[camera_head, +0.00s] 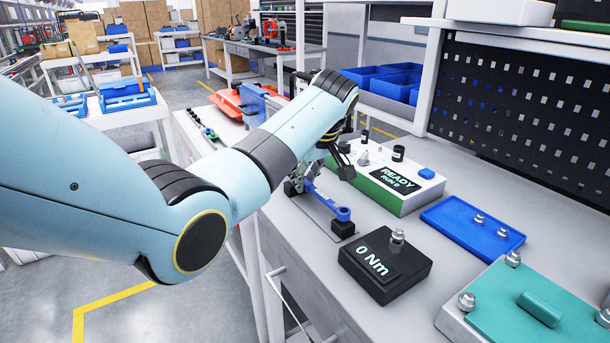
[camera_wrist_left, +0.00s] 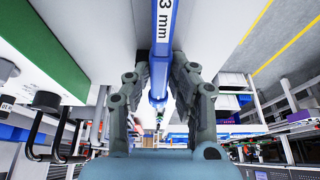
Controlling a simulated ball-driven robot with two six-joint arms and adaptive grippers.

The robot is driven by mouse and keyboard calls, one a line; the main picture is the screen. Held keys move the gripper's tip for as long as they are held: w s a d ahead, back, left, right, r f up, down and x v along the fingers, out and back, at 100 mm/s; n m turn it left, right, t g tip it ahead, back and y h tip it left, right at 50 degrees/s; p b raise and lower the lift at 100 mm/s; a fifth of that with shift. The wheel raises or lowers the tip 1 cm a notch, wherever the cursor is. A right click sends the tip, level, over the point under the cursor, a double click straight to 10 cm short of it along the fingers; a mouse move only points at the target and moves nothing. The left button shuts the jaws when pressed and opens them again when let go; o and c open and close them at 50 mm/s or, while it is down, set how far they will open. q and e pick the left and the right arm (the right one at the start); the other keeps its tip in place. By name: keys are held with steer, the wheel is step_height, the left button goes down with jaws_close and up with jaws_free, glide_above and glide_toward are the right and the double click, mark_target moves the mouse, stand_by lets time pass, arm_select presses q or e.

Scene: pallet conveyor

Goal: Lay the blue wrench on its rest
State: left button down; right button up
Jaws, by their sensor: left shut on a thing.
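My left gripper (camera_head: 310,180) is shut on the blue wrench (camera_head: 328,204) at the near side of the bench, and my forearm hides part of it. In the left wrist view the blue wrench (camera_wrist_left: 160,50), marked "3 mm" in the visible part, runs between the two fingers (camera_wrist_left: 158,78). The wrench's ring end is over or on the black block (camera_head: 342,229) of the rest, which stands on a grey plate (camera_head: 312,208). Whether the wrench touches the block I cannot tell. The rest's other end is hidden by my gripper. My right gripper is not in view.
A black box (camera_head: 385,267) reading "0 Nm" stands just right of the rest. Behind is a green-and-white unit (camera_head: 385,185) with a "READY" display. A blue tray (camera_head: 470,224) with metal parts and a teal fixture (camera_head: 535,305) lie to the right.

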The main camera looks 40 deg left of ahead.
arm_select(q)
steer(key=shift+f, duration=0.4)
stand_by(0.3)
steer(key=c, duration=1.1)
jaws_free()
steer(key=shift+o, duration=0.2)
